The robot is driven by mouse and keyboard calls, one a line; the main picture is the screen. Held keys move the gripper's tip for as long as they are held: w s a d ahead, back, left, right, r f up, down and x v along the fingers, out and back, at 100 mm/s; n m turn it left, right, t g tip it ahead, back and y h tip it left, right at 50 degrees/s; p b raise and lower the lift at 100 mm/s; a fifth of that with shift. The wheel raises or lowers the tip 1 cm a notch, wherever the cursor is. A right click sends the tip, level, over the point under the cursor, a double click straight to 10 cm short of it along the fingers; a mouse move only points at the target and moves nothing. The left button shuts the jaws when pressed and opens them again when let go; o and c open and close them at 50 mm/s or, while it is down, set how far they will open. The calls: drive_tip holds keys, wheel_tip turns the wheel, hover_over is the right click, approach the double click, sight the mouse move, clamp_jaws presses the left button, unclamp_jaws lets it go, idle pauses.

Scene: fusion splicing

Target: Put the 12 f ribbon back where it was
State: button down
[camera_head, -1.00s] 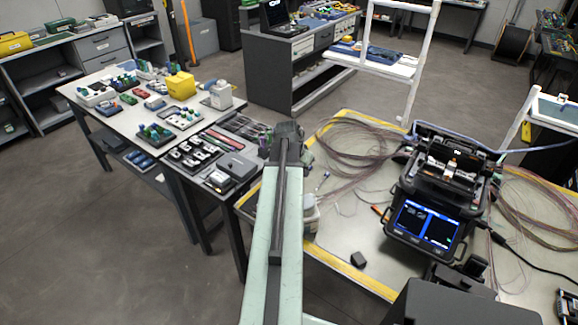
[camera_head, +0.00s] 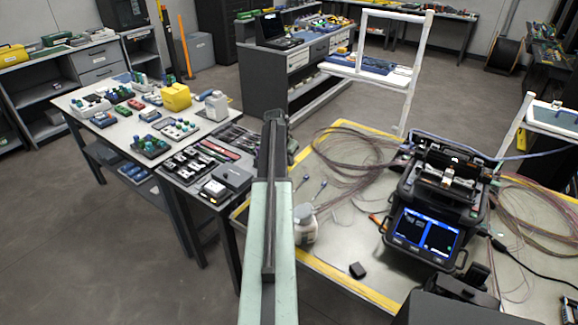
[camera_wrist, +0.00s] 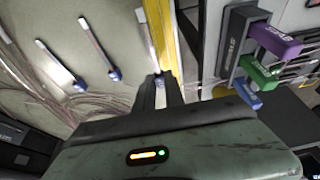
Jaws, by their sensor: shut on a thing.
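In the head view my arm hides the fingertips. I cannot pick out the 12 f ribbon by its label. At the right of the wrist view, a purple block (camera_wrist: 273,40), a green block (camera_wrist: 262,73) and a blue block (camera_wrist: 248,94) stick out beside a dark grey holder (camera_wrist: 238,42). The label on the purple block is too small to read surely.
The fusion splicer (camera_head: 435,190) stands on the right table among loose fibre coils (camera_head: 350,160). A white bottle (camera_head: 305,223) stands close beside my arm. Two blue-tipped swabs (camera_wrist: 97,48) lie on that table. The left table (camera_head: 88,98) carries trays and coloured parts. A floor gap separates part of the tables.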

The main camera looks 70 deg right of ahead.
sight(289, 172)
drive_tip(key=shift+d, duration=0.15)
drive_tip(key=f+b, duration=0.4)
drive_tip(key=shift+w+d, duration=0.1)
drive_tip(key=shift+d, duration=0.15)
drive_tip(key=shift+r, duration=0.25)
drive_tip(key=shift+f, duration=0.15)
drive_tip(key=c, duration=1.4)
unclamp_jaws()
drive_tip(key=p+v, duration=1.1)
drive_tip(key=v, duration=0.1)
drive_tip(key=shift+p, duration=0.4)
